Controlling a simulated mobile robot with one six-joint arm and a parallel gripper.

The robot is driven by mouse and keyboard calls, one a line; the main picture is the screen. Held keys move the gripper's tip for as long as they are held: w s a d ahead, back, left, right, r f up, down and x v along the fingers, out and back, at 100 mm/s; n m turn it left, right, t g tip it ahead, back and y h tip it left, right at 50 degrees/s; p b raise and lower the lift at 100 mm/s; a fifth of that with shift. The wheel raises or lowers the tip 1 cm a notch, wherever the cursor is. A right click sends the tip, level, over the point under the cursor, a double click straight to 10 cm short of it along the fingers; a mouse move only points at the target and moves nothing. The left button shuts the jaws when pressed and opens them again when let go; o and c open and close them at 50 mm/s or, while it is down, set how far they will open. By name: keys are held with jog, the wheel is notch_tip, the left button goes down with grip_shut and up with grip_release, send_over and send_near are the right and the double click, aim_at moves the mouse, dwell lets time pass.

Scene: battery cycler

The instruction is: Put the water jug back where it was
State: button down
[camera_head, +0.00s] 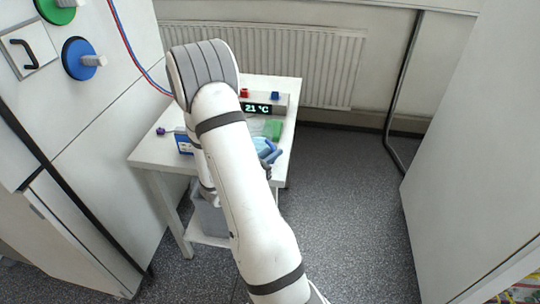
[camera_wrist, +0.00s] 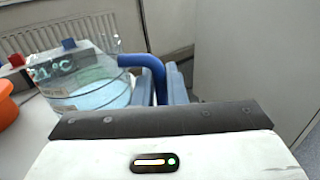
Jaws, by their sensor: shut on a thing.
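The water jug (camera_wrist: 92,92) is clear, holds pale blue water, and has a blue handle (camera_wrist: 150,66). In the wrist view it is ahead of my gripper (camera_wrist: 162,88), whose blue fingers are shut on the handle. In the head view my arm hides most of the jug (camera_head: 259,143); a bit of pale blue and my gripper (camera_head: 268,153) show at the white table's right side. The jug looks about upright. I cannot tell whether its base touches the table.
An orange object (camera_wrist: 8,105) is left of the jug. A radiator (camera_head: 310,60) stands behind; floor is clear to the right.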

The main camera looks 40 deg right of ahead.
jog(key=shift+f, duration=0.15)
jog(key=c, duration=1.5)
grip_release()
jog(key=shift+s, duration=0.1)
